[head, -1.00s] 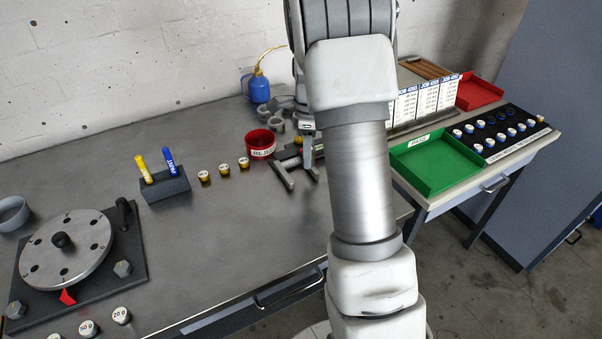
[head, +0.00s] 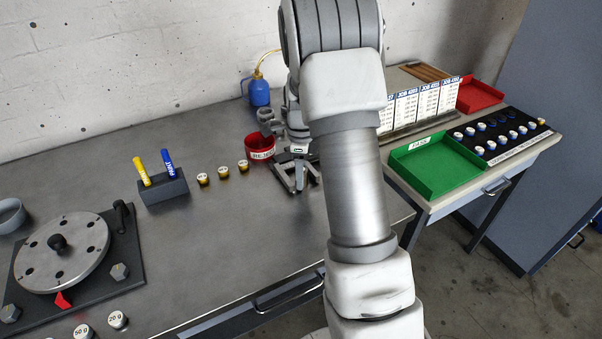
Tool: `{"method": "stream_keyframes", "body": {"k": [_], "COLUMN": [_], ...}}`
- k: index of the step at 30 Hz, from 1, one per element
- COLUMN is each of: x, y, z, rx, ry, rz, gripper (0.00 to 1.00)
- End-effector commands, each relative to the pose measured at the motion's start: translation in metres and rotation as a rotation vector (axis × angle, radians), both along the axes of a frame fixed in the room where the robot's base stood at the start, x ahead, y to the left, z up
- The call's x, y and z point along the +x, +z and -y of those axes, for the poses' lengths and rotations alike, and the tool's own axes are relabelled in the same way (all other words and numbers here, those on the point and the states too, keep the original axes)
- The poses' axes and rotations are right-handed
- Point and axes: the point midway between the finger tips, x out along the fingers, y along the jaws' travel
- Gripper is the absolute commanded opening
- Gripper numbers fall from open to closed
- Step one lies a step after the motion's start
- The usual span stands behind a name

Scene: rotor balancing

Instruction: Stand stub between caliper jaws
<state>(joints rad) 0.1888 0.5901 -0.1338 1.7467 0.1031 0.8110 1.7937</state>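The caliper (head: 284,178) is a dark grey tool lying on the bench just in front of the red reject cup, in the head view. Its two prongs point toward the front of the bench. My gripper (head: 300,168) is low over the caliper, pointing down at its jaws. Its fingertips are small and blend with the caliper, so I cannot tell whether they are open or shut. No stub shows clearly at the fingers or between the jaws. Three brass stubs with white tops stand in a row to the left: left stub (head: 202,180), middle stub (head: 223,173), right stub (head: 243,166).
The red reject cup (head: 260,147) stands close behind the caliper. A pen block (head: 164,190), the rotor stand (head: 128,262) and weights are at left. The green tray (head: 430,165) and black rack (head: 517,152) are at right. Bare bench lies in front of the stubs.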

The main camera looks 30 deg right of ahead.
Motion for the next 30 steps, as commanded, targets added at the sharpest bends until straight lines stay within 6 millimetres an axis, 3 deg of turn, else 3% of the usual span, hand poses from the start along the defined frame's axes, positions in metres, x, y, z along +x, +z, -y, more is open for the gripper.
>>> {"method": "stream_keyframes", "body": {"k": [1,3,14,17,30], "x": [0.000,0.000,0.000,0.001,0.001], "y": [0.000,0.000,0.006,0.019,0.107], "z": [0.000,0.000,0.000,0.000,0.000], "rx": [0.000,0.000,-0.001,-0.002,-0.001], "ry": [0.000,0.000,0.000,0.001,0.001], "rz": [0.000,0.000,0.001,0.002,0.003], "gripper": [0.60,0.72,0.72,0.72,0.72]}}
